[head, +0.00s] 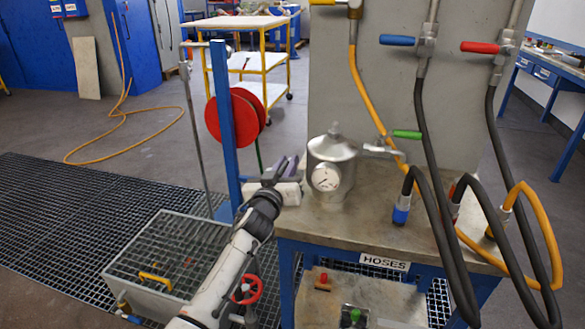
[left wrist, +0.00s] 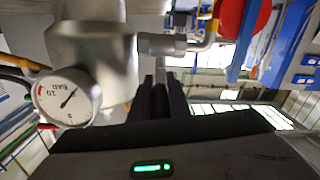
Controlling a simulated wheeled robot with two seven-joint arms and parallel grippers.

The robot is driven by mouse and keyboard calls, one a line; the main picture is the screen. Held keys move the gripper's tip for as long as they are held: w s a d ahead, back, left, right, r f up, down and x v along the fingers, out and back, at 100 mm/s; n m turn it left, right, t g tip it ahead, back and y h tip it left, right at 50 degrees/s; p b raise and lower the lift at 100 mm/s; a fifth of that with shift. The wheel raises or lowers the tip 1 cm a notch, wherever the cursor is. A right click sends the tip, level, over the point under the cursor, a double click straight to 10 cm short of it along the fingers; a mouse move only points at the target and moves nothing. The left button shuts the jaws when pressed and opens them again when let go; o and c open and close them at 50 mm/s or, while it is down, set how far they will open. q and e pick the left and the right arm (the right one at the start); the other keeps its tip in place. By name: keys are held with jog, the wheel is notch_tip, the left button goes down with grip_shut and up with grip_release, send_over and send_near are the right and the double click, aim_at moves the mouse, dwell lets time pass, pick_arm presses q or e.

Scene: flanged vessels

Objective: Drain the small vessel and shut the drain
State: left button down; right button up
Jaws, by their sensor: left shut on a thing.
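The small vessel (head: 332,152) is a silver lidded pot with a round white pressure gauge (head: 326,178). It stands on the bench at the centre of the head view. In the left wrist view its body (left wrist: 95,40) and gauge (left wrist: 66,98) fill the left side. My left gripper (head: 285,174) is at the vessel's left side. Its dark fingers (left wrist: 160,95) are shut on a thin grey piece below the fitting, seemingly the drain valve's handle. The fingers mostly hide it.
A green-handled valve (head: 407,134) is on the vessel's right. Black and yellow hoses (head: 430,150) hang over the bench (head: 375,225) on the right. A grated metal tank (head: 180,262) stands on the floor at left. A red reel (head: 228,117) on a blue post is behind my gripper.

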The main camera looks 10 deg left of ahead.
pick_arm(q)
jog(key=shift+r, duration=0.2)
jog(key=c, duration=1.7)
grip_release()
jog(key=shift+o, duration=0.2)
jog(key=shift+f, duration=0.1)
jog(key=shift+s, duration=0.2)
jog(key=s+p, duration=0.1)
jog(key=s, duration=0.9)
jog(key=shift+a+p, duration=0.25)
jog(key=shift+p, duration=0.15)
jog(key=shift+w, duration=0.1)
